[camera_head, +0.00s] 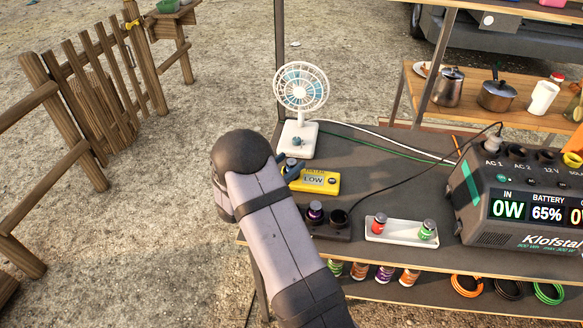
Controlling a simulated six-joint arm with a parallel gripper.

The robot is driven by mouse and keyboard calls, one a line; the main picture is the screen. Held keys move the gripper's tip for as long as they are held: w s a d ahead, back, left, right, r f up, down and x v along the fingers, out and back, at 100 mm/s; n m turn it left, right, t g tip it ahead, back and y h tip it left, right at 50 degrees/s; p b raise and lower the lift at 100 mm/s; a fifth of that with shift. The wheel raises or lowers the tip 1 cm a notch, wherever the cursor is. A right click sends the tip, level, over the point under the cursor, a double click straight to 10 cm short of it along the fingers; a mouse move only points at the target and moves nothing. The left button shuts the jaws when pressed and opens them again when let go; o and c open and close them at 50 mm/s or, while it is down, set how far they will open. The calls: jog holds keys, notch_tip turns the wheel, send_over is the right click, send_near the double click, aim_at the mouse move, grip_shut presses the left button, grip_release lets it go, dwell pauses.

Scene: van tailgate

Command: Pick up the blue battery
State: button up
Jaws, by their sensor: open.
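A small dark, bluish round-topped piece (291,164) shows at the left end of the yellow tester (332,182), which reads LOW. It looks like the blue battery, but it is small and partly hidden by my gripper. My gripper (288,170) is open at that end of the tester, with dark fingers close around or beside the piece; I cannot tell if they touch it. My arm hides part of the bench's left edge.
A white fan (299,140) stands behind the tester. A dark holder (338,233) with a purple-topped battery (315,211) is in front. A white tray (402,235) holds red (379,223) and green (427,229) batteries. A power station (520,200) stands right, with cables behind.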

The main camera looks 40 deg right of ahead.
grip_shut()
jog(key=shift+r, duration=0.1)
notch_tip(320, 180, up, 10)
dwell(0.7)
